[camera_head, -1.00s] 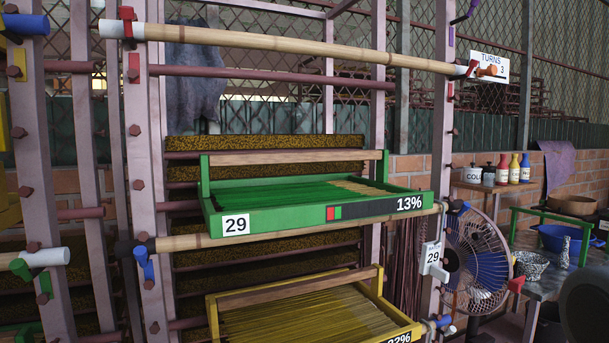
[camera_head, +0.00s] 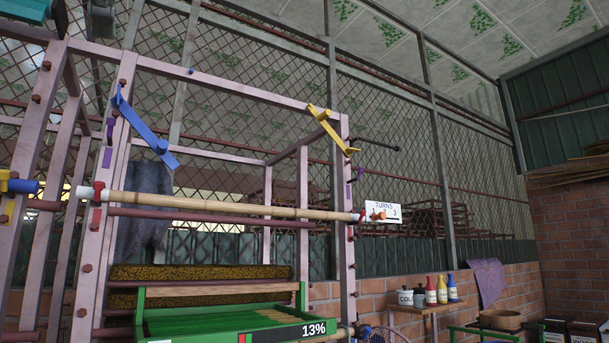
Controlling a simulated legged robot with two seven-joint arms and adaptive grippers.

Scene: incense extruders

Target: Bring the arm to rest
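Neither of my grippers shows in the head view, and I see no part of my arms that I can be sure of. The pink rack (camera_head: 340,235) stands in front of me. A bamboo pole (camera_head: 230,205) runs across it, with a white "TURNS" sign (camera_head: 384,212) at its right end. Below the pole, a green tray (camera_head: 270,335) of green sticks marked 13% is partly cut off by the bottom edge.
A blue lever (camera_head: 145,130) and a yellow lever (camera_head: 330,128) sit high on the rack. To the right, several bottles (camera_head: 430,292) stand on a small wooden table (camera_head: 425,309) before a brick wall (camera_head: 575,255). A wire mesh wall (camera_head: 395,150) closes the back.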

